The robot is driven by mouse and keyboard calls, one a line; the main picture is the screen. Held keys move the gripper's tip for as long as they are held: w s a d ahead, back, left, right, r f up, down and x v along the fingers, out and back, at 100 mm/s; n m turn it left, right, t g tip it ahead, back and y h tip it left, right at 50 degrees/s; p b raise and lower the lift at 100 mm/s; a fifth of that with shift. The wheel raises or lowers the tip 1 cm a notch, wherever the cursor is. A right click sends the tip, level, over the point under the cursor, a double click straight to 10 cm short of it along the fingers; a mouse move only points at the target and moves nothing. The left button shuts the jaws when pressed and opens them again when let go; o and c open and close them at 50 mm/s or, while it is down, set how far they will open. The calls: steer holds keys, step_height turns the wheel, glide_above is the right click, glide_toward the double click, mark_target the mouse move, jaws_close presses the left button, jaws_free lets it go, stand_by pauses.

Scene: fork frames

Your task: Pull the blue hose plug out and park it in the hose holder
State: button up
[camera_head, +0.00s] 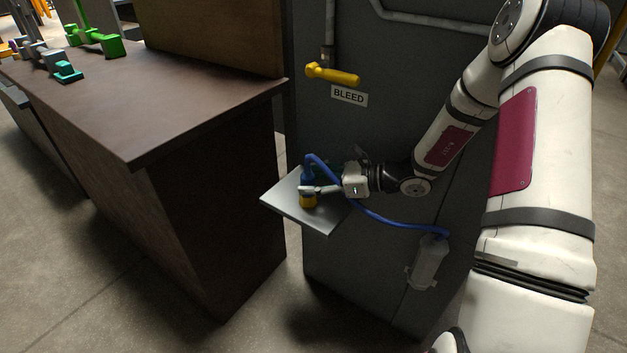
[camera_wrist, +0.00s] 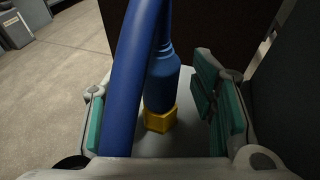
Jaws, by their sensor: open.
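The blue hose plug (camera_wrist: 162,82) stands upright at the yellow socket (camera_wrist: 160,121) on a pale shelf. In the head view the plug (camera_head: 308,172) is partly hidden by my gripper, with the yellow socket (camera_head: 308,201) just below. My gripper (camera_wrist: 155,105) is open, its green-padded fingers on either side of the plug, with visible gaps. It also shows in the head view (camera_head: 312,189), reaching in from the right. The blue hose (camera_head: 385,218) loops from the plug's top to a grey cylinder (camera_head: 428,262) on the cabinet. I cannot tell which thing is the hose holder.
The pale shelf (camera_head: 325,222) juts from the grey cabinet (camera_head: 400,255). A yellow handle (camera_head: 332,74) sits above the BLEED label (camera_head: 349,96). A brown counter (camera_head: 170,90) stands left, close to the shelf. The hose crosses close before the wrist camera.

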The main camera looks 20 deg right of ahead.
step_height(320, 180, up, 10)
steer(key=shift+f, duration=0.1)
stand_by(0.4)
steer(key=shift+a, duration=0.1)
steer(key=s+a+r+n+g+h, duration=0.1)
steer(key=s+a+r+n+g, duration=0.3)
steer(key=s, duration=0.3)
steer(key=s+a+r+n+g+h, duration=0.1)
steer(key=s+a+n+g, duration=0.15)
steer(key=s+n, duration=0.35)
steer(key=s+a+r+n+g+h, duration=0.1)
steer(key=s+a+r+n+g, duration=0.2)
steer(key=s, duration=0.5)
steer(key=s+d+n+t+h, duration=0.1)
steer(key=s+d+n+h, duration=0.4)
steer(key=s, duration=0.5)
steer(key=s+d+n+h, duration=0.35)
steer(key=s+n, duration=0.35)
steer(key=s, duration=0.3)
step_height(320, 180, up, 27)
steer(key=t+p, duration=0.4)
steer(key=p, duration=2)
steer(key=shift+w+h, duration=0.2)
steer(key=shift+h, duration=0.15)
